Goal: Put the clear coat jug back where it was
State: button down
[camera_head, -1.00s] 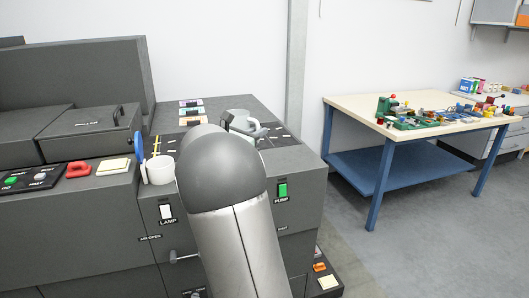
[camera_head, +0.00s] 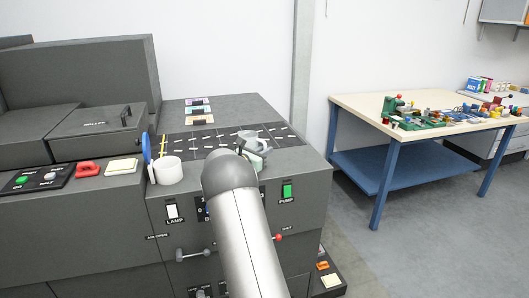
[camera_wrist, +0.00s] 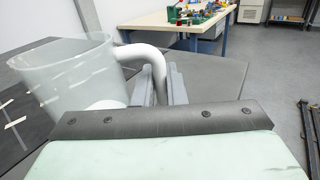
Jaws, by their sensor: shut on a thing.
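The clear coat jug (camera_head: 247,136) is a translucent grey-white jug with a thick white handle. In the head view it is over the dark panel with white marks (camera_head: 205,144) on the machine top, close to upright, partly hidden by my gripper. The wrist view shows the jug body (camera_wrist: 72,72) at the left and its handle (camera_wrist: 150,55) curving down between my fingers. My gripper (camera_wrist: 162,85) is shut on the handle. The head view shows my gripper (camera_head: 258,153) just right of the jug. I cannot tell whether the jug's base touches the panel.
Small coloured packs (camera_head: 199,110) lie behind the panel. A white cup (camera_head: 167,170) with yellow and blue tools stands at the front left. Lamp (camera_head: 172,212) and pump (camera_head: 287,192) switches are on the machine front. A cluttered workbench (camera_head: 350,101) stands at right.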

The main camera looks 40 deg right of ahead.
jog(key=shift+f, duration=0.2)
jog(key=shift+f, duration=0.1)
jog(key=shift+f, duration=0.15)
jog(key=c, duration=1.5)
grip_release()
